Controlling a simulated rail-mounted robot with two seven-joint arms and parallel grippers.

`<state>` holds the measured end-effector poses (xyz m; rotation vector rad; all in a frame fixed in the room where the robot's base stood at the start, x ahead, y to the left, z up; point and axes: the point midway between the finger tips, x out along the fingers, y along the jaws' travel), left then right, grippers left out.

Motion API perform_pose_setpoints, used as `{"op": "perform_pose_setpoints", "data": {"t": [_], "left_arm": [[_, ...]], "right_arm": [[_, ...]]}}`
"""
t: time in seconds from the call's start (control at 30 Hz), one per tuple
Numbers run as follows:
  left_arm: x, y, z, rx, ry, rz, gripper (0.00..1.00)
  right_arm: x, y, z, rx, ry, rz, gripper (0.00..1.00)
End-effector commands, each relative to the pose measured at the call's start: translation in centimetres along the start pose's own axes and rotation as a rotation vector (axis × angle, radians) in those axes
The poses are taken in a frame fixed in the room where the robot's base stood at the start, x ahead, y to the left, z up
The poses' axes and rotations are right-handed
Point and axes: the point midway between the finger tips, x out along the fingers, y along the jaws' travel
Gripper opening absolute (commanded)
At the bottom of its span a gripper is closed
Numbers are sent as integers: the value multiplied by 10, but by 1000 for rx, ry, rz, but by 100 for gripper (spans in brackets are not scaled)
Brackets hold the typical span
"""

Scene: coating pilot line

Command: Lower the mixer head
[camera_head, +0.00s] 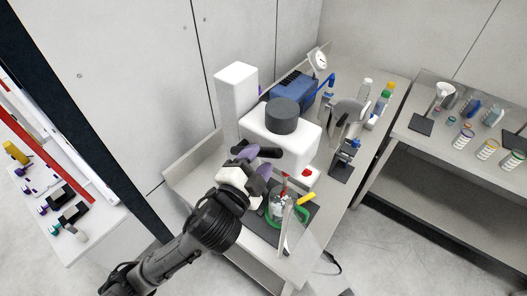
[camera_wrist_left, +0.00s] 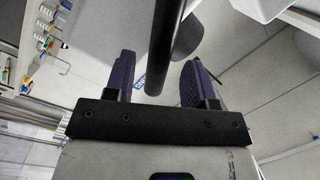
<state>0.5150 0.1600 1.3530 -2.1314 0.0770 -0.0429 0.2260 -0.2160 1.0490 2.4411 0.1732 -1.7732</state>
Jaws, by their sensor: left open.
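The mixer stands on the steel bench with a tall white column (camera_head: 236,88), a white head (camera_head: 290,138) and a dark grey cylinder (camera_head: 282,116) on top. A black handle bar (camera_head: 268,152) sticks out from the near left side of the head. My left gripper (camera_head: 254,162) is open at this bar. In the left wrist view the black bar (camera_wrist_left: 164,45) reaches down between the two purple fingers (camera_wrist_left: 158,82), with a gap on both sides. Whether the bar lies fully between the pads in depth is unclear. My right gripper is out of view.
Below the head, a vessel with a green ring (camera_head: 274,214) stands on a dark mat behind a clear shield (camera_head: 289,232). A red button (camera_head: 307,172) is on the mixer. A blue device (camera_head: 292,91) and a steel pot (camera_head: 347,112) stand farther back. A second bench (camera_head: 403,148) is at right.

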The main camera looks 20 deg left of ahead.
Motion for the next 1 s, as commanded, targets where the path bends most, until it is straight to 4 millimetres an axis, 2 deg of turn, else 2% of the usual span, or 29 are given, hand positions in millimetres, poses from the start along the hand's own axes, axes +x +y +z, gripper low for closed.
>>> {"op": "perform_pose_setpoints", "data": {"t": [0.1,0.3,0.7,1.0], "left_arm": [[14,-1,-1,0,0,0,50],[28,0,0,-1,1,0,50],[31,0,0,-1,1,0,50],[31,0,0,-1,0,0,22]], "right_arm": [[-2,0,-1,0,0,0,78],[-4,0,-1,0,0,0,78],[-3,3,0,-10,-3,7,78],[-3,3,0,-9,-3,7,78]]}}
